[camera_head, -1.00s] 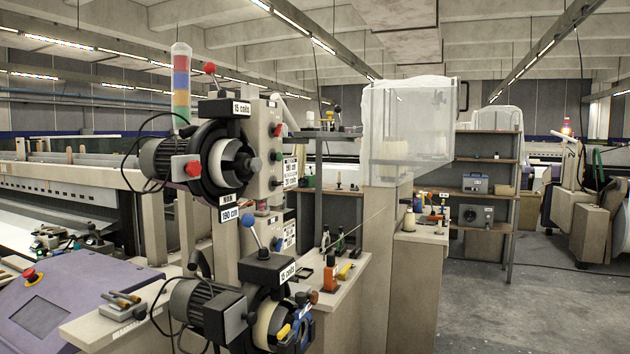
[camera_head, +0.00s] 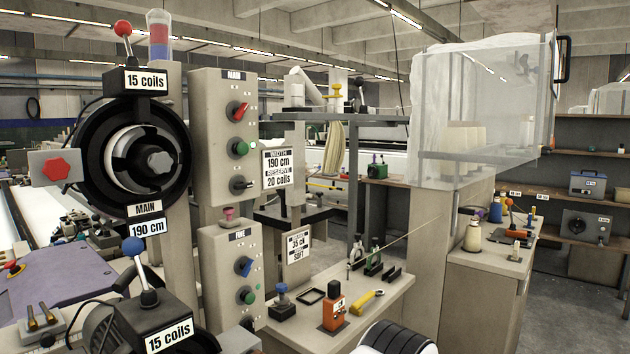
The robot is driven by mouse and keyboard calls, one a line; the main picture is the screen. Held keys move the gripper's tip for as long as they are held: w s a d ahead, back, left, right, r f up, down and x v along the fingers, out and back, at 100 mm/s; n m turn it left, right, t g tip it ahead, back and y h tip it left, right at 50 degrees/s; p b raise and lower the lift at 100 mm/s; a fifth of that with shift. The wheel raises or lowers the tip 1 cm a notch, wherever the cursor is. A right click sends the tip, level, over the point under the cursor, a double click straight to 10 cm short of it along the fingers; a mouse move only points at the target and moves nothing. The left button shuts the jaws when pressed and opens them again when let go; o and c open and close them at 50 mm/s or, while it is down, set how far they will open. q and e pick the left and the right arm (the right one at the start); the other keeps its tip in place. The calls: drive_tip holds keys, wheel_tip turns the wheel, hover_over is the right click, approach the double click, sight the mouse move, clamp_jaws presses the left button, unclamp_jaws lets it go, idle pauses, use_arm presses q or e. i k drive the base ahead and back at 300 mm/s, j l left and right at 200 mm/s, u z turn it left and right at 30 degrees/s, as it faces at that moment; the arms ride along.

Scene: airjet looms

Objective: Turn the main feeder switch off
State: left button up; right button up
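The main feeder (camera_head: 150,160) is a black round unit at the left, with a MAIN label and a "15 coils" sign. Beside it stands a beige control box (camera_head: 208,140) headed MAIN. The box carries a red knob (camera_head: 238,111) at the top, a green button (camera_head: 241,148) in the middle and a black lever switch (camera_head: 240,184) below. The red knob sits tilted, its handle pointing up and right. The small position marks beside the switches are too small to read.
A lower beige box (camera_head: 232,275) has a blue knob and a green button. A bench (camera_head: 385,310) in front holds an orange bottle (camera_head: 334,306) and a yellow tool (camera_head: 366,301). A transparent cover (camera_head: 475,110) stands at the right. Grey floor (camera_head: 565,290) is clear at the far right.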

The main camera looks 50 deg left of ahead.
sight(239, 185)
drive_tip(key=i+u, duration=0.35)
drive_tip(key=i+l+u, duration=0.3)
drive_tip(key=i, duration=0.25)
drive_tip(key=i+l+u, duration=0.2)
drive_tip(key=i+u, duration=0.15)
drive_tip(key=i, duration=0.15)
